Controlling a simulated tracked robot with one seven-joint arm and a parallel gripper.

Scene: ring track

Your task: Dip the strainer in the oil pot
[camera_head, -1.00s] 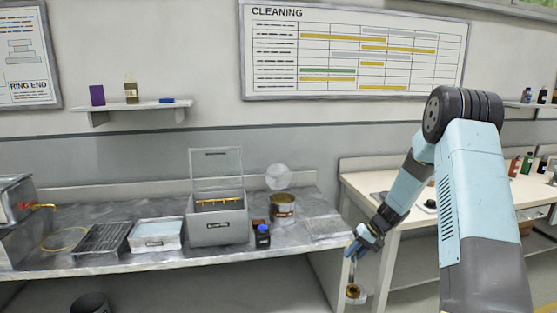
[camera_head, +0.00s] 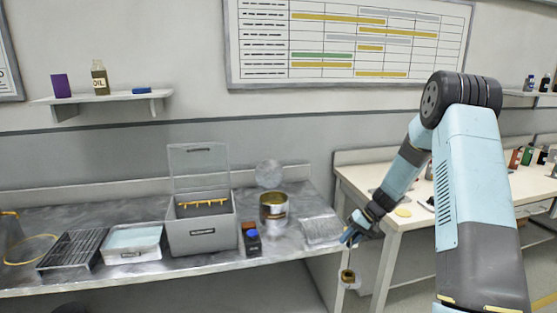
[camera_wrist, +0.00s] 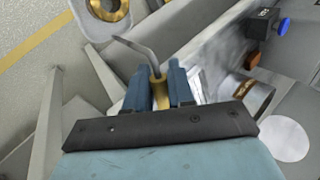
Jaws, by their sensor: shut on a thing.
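My gripper (camera_head: 362,232) is shut on the handle of the strainer (camera_head: 349,280), which hangs below it in front of the bench's right end. A golden ring sits in the strainer's basket. In the wrist view my gripper (camera_wrist: 158,88) has its blue fingers around the handle, and the strainer basket (camera_wrist: 90,12) with the ring is at the top edge, partly cut off. The oil pot (camera_head: 274,222) is an open metal can on the grey bench, left of my gripper and apart from it. It also shows at the right of the wrist view (camera_wrist: 256,95).
A round lid (camera_head: 268,174) stands behind the pot.

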